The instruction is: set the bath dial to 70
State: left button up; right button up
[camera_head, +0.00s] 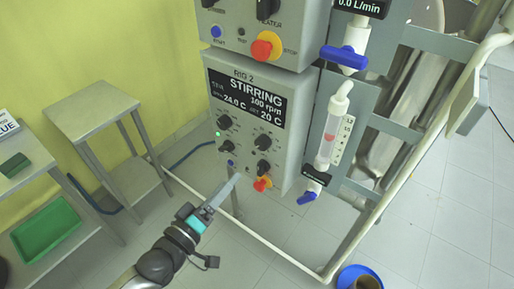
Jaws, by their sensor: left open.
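The grey RIG 2 control box (244,103) hangs on the frame, its display (247,98) reading STIRRING, 100 rpm, 24.0 C and 20 C. Several black dials sit below the display: an upper left one (225,122), an upper right one (262,142), a lower left one (227,146) and a lower right one (263,168). Their labels are too small to read, so I cannot tell which is the bath dial. My left gripper (236,180) is open, its fingers pointing up toward the box's lower edge, apparently empty and below the dials. My right gripper is not in view.
A flow tube (328,135) with a blue valve handle (309,198) stands just right. A white rail (262,240) runs low in front. Metal tables (92,107) stand left.

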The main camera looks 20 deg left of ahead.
aim_at(260, 146)
pick_arm(q)
jog(key=x, duration=1.4)
jog(key=shift+w+d+b, duration=0.1)
jog(key=shift+b, duration=0.3)
grip_shut()
